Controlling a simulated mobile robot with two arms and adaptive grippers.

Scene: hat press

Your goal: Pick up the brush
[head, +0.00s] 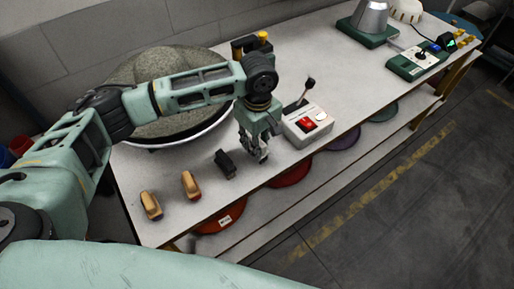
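Two small tan and dark blocks that look like wooden-backed brushes, a left one (151,205) and a right one (190,185), rest on the near left part of the white table. A small dark block (225,163) lies to their right; it may also be a brush, but I cannot tell. My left gripper (258,155) points down just right of the dark block, apart from it. It seems to hold nothing, but its finger opening is too small to judge. My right gripper is not in view.
A red-buttoned control box (307,127) with a lever stands right beside my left gripper. A large mottled grey-green dome (165,68) sits behind my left arm. Coloured discs (220,217) lie on the shelf below the table. The table's far right holds another control box (420,60).

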